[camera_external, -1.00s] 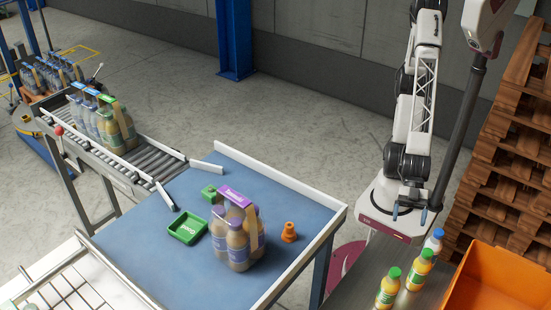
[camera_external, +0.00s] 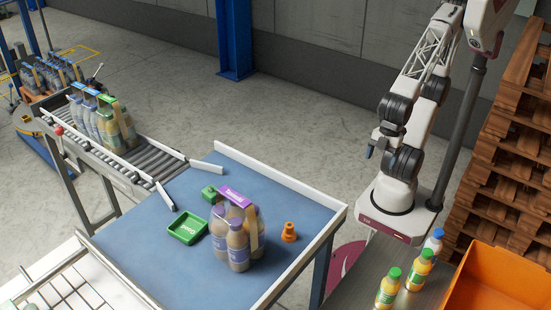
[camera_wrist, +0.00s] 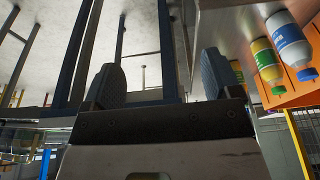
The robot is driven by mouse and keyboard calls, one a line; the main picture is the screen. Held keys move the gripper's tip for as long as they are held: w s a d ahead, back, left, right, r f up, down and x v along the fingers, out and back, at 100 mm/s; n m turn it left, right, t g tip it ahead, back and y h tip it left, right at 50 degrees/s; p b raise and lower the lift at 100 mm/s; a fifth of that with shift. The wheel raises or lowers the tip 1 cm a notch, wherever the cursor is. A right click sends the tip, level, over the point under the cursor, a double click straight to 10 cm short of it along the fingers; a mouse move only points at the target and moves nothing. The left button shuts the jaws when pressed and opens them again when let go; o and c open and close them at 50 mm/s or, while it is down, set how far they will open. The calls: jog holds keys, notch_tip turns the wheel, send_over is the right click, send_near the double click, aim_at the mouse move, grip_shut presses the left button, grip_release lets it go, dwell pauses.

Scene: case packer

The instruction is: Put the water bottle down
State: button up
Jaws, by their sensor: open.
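The water bottle (camera_external: 434,241), pale with a blue cap, stands upright on the grey surface beside the orange bin, partly cut off from view by the bottles in front. In the wrist view the water bottle (camera_wrist: 289,42) shows at the upper right with a blue and white label, outside my jaws. My gripper (camera_external: 371,151) is up in the air left of my base, apart from the bottles. In the wrist view my gripper (camera_wrist: 160,80) has its two dark fingers spread wide, with nothing between them.
Two yellow juice bottles with green caps, one in front (camera_external: 387,289) and one behind (camera_external: 419,271), stand near the water bottle. The orange bin (camera_external: 500,275) is at the right. The blue table (camera_external: 160,255) holds a bottle pack, a green tray and an orange cone.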

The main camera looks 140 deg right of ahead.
jog(key=shift+s+d+r, duration=0.25)
jog(key=shift+s, duration=0.15)
jog(key=shift+o, duration=0.5)
jog(key=shift+w, duration=0.1)
jog(key=w+a+f+n+t+y, duration=0.3)
jog(key=w+a+f+t, duration=0.45)
jog(key=w+a, duration=0.55)
jog(key=s+a+f+n+t+y, duration=0.1)
jog(key=a+f+t+y, duration=0.1)
jog(key=a, duration=0.4)
jog(key=s+a+f+n+t+y, duration=0.1)
jog(key=s+a+f+t+y, duration=0.1)
jog(key=a, duration=0.4)
jog(key=shift+s+a+f+t+y, duration=0.2)
jog(key=shift+f+t+y, duration=0.2)
jog(key=shift+t, duration=0.45)
jog(key=shift+w, duration=0.1)
jog(key=shift+x, duration=1.25)
